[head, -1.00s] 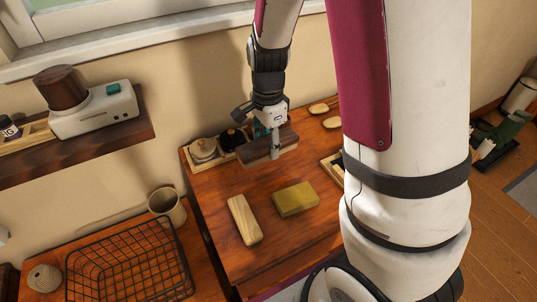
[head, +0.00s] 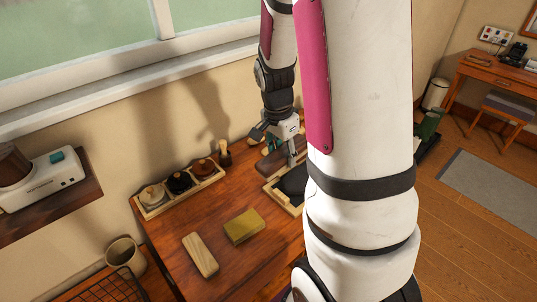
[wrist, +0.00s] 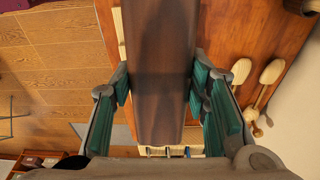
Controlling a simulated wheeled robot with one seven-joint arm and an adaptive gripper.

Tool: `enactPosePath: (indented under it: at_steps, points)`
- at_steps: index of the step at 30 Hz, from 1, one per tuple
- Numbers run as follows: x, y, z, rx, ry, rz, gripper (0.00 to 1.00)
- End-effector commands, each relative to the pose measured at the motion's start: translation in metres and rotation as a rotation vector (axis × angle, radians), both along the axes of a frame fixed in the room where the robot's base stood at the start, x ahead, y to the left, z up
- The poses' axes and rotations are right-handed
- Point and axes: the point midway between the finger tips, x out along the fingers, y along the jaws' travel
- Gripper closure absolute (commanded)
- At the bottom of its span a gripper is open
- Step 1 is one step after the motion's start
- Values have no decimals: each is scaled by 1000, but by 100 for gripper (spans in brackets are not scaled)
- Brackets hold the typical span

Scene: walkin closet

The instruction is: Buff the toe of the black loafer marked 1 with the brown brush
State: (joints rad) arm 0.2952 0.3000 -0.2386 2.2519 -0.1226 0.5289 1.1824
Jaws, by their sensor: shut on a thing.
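A brown brush (head: 273,165) with a long dark-wood back is held in my gripper (head: 290,150). In the wrist view, the brush (wrist: 162,60) runs between the two green-padded fingers of my gripper (wrist: 160,88), which are shut on its sides. In the head view, the brush is at a light wooden tray (head: 284,201) on the desk. A black shape (head: 292,181), probably a loafer, lies in this tray, partly hidden by my arm. I cannot read a number on it or tell whether the brush touches it.
A wooden rack (head: 153,211) with several round tins stands by the wall. A yellow block (head: 243,226) and a pale wooden block (head: 200,254) lie on the desk (head: 225,194). Pale shoe-tree-like pieces (wrist: 268,75) show in the wrist view. The desk's front left is partly clear.

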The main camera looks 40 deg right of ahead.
Motion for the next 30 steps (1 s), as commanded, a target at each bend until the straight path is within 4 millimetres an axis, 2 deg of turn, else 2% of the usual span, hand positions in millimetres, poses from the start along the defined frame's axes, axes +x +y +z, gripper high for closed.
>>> enactPosePath:
  at_steps: [5, 18, 30]
  points:
    - [1, -2, -8, 0, 1, 0, 86]
    - [1, -13, -44, 1, 1, -1, 86]
    - [0, -14, -47, 0, 0, -1, 86]
